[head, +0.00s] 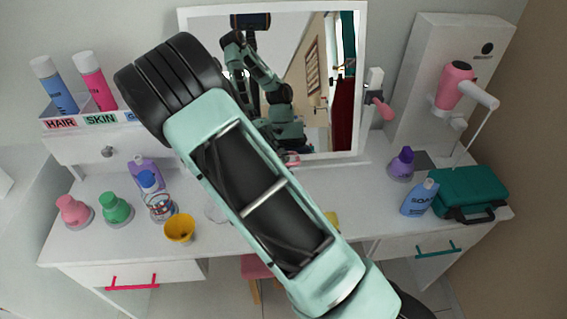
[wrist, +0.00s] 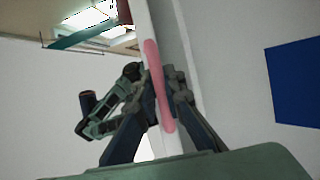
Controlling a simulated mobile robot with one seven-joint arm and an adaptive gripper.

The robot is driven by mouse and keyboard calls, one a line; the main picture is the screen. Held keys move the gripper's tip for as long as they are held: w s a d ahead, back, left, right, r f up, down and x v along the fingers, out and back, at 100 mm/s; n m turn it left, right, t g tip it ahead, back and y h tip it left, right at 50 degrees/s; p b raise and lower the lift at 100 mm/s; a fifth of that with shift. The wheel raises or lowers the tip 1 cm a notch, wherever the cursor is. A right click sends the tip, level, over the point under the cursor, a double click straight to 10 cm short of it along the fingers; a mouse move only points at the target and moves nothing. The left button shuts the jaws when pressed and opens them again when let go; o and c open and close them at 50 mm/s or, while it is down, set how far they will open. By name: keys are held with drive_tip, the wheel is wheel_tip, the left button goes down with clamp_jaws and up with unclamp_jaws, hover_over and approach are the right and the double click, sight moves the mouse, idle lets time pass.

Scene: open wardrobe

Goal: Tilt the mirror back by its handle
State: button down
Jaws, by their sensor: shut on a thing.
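The mirror (head: 305,90) stands upright at the back of the white dressing table, in a white frame (head: 362,80). Its reflecting side shows my arm. In the wrist view the mirror frame (wrist: 172,143) runs up the middle, with a long pink handle (wrist: 158,85) on its edge. My gripper (wrist: 165,85) is shut on the handle, one finger on each side. In the head view a bit of the pink handle (head: 291,159) shows at the mirror's lower edge. My arm hides the gripper and the mirror's lower left there.
On the left of the table (head: 340,200) are several bottles, a jar (head: 160,208) and a yellow cup (head: 179,228). At right are a purple bottle (head: 402,165), a blue soap bottle (head: 419,198), a teal case (head: 468,193) and a pink hair dryer (head: 455,85).

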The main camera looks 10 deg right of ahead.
drive_tip(key=c, duration=2)
unclamp_jaws()
drive_tip(key=shift+a, duration=0.1)
drive_tip(key=v, duration=1.2)
